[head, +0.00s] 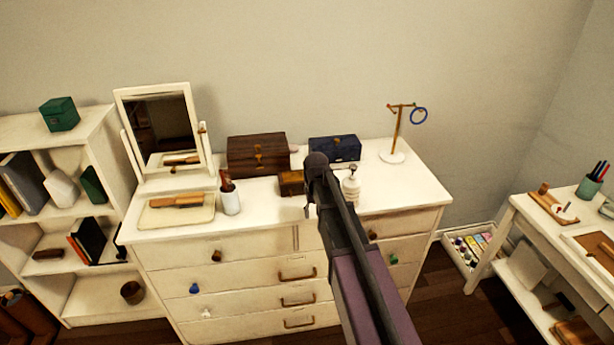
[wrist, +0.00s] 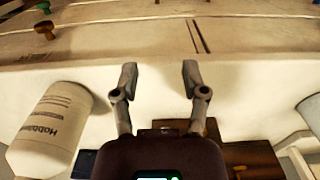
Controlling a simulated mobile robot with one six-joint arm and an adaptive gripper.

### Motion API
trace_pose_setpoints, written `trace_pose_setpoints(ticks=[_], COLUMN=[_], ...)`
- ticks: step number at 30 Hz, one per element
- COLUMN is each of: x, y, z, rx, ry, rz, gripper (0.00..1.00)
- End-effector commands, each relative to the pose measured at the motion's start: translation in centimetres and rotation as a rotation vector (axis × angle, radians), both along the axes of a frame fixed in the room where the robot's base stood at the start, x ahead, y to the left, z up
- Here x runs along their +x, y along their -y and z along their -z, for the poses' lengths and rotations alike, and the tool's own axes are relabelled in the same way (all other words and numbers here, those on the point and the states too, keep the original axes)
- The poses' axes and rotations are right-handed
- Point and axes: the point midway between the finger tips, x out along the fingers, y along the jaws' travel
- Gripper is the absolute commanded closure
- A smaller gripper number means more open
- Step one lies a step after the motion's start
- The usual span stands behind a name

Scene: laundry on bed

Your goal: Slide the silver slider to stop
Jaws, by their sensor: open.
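I cannot make out a silver slider in either view. A narrow vertical slot or groove (head: 295,237) shows on the upper front of the white dresser (head: 239,300). A pair of thin dark lines, which looks like the same groove (wrist: 198,37), is on the dresser front in the wrist view. My gripper (wrist: 160,78) is open and empty over the dresser top near its front edge, with its two fingers apart. The groove lies beyond the fingers, slightly right of their middle.
A white pump bottle (head: 351,190) stands close to my arm; its labelled body (wrist: 52,125) is left of the fingers in the wrist view. A small wooden box (head: 290,184), brown box (head: 257,155), blue box (head: 334,150) and white cup (head: 230,200) stand nearby. Drawer knobs protrude.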

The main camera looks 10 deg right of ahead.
Motion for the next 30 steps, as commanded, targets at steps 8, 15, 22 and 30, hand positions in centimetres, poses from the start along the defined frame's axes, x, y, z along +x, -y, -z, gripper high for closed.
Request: trace_pose_setpoints(ticks=[8,15,22,30], x=[5.3,9.4,12.3,13.3], y=[-0.1,-0.2,-0.2,-0.3], z=[-5.9,-10.2,-13.1,-13.8], rx=[0.000,0.000,0.000,0.000], ry=[0.000,0.000,0.000,0.000], rz=[0.000,-0.001,-0.001,-0.001], gripper=[0.43,0.43,0.43,0.43])
